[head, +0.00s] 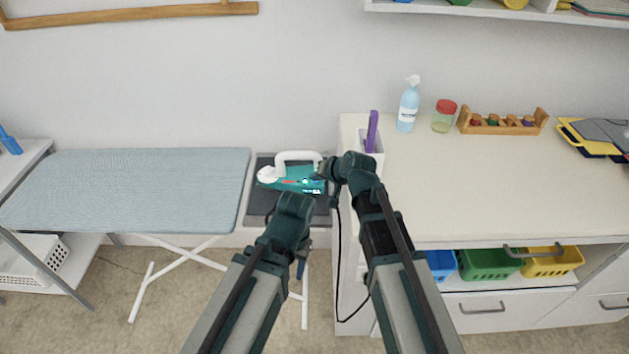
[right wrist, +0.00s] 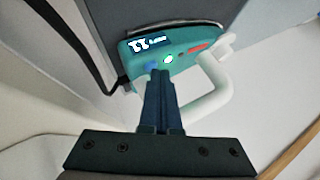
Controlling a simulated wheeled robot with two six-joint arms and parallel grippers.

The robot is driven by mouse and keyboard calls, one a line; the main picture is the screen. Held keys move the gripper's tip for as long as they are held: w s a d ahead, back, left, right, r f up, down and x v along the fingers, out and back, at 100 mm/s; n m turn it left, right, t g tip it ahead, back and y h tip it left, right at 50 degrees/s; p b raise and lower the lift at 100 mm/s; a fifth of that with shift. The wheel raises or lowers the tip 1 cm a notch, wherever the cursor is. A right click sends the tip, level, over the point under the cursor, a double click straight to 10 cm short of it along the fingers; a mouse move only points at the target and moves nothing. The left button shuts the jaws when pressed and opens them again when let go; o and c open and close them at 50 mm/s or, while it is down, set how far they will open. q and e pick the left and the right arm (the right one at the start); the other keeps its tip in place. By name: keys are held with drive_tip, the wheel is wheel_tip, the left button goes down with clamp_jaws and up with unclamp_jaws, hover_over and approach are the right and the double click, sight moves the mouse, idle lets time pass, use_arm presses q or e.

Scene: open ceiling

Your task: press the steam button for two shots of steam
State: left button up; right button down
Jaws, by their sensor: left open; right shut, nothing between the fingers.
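The teal iron (head: 306,184) with a white handle (head: 297,156) lies on a dark rest pad (head: 256,202) at the right end of the ironing board. In the right wrist view the iron (right wrist: 190,42) shows a white label, a lit round button (right wrist: 168,59), a red mark and a blue spot (right wrist: 152,67). My right gripper (right wrist: 158,74) is shut and empty. Its tips overlap the iron's edge at the blue spot; I cannot tell whether they touch. It also shows in the head view (head: 321,171). My left gripper (head: 301,267) is open, pointing down in front of the pad.
The ironing board (head: 125,190) stretches left. A counter (head: 470,180) on the right holds a white holder with a purple item, a blue spray bottle (head: 408,106), a red-lidded jar (head: 444,116) and a wooden rack (head: 502,124). A dark cord hangs beside the counter.

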use_arm(q)
drive_tip(key=shift+r, duration=0.1)
drive_tip(key=shift+r+p, duration=0.75)
drive_tip(key=shift+p, duration=0.1)
use_arm(e)
drive_tip(key=shift+r, duration=0.85)
use_arm(q)
drive_tip(key=shift+r, duration=0.1)
wheel_tip(320, 180, up, 5)
drive_tip(key=p, duration=0.5)
use_arm(e)
wheel_tip(320, 180, up, 5)
use_arm(q)
drive_tip(key=shift+c, duration=0.2)
clamp_jaws()
idle(0.5)
